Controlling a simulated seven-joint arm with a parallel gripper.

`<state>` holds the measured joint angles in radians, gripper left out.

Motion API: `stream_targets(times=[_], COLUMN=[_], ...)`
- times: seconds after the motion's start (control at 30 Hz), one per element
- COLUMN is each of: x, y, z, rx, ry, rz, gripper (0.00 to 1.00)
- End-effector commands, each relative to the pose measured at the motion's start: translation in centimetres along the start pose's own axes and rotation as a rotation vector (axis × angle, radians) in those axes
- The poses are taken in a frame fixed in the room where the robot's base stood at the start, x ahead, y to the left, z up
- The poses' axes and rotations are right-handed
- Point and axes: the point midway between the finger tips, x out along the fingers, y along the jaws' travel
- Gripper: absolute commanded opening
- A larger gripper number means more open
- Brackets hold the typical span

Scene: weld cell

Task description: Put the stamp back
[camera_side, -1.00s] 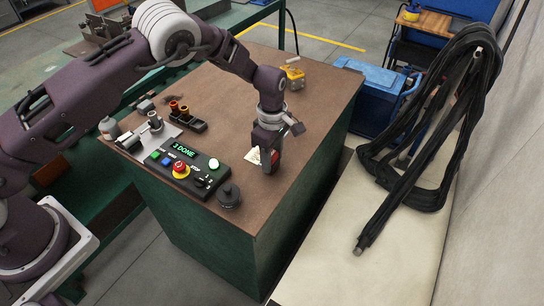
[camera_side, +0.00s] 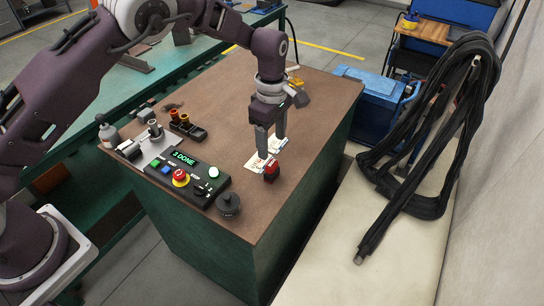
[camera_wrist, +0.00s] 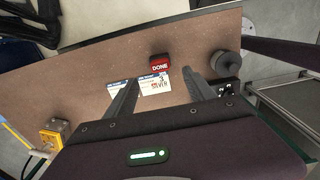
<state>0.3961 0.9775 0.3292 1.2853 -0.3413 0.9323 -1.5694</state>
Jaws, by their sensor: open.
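The stamp, a small red block marked DONE (camera_side: 271,172), stands on the brown tabletop just in front of the white cards. It also shows in the wrist view (camera_wrist: 160,62), beyond my fingertips. My gripper (camera_side: 271,148) is open with nothing between its fingers. Its fingers come down over the cards, behind the stamp and apart from it. In the wrist view my gripper (camera_wrist: 159,84) has its two fingers spread on either side of the printed cards (camera_wrist: 155,84). One card (camera_side: 255,164) is partly hidden by a finger in the side view.
A black control box (camera_side: 187,177) with a red button and a green "3 DONE" display lies left of the stamp. A round black knobbed piece (camera_side: 228,204) stands at the front edge. Dark fittings (camera_side: 187,127) lie farther left. The tabletop's right side is clear.

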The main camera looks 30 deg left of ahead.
Motion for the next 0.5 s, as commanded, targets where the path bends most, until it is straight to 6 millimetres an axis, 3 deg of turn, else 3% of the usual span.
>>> stream_targets(times=[0.13,0.43,0.5], x=[-2.0,-2.6,-4.4], y=[0.0,0.0,-0.3], z=[0.0,-0.1,-0.6], rx=[0.0,0.004,0.034], ry=[0.001,-0.001,-0.013], rz=[0.001,0.002,0.015], gripper=[0.63,0.63,0.63])
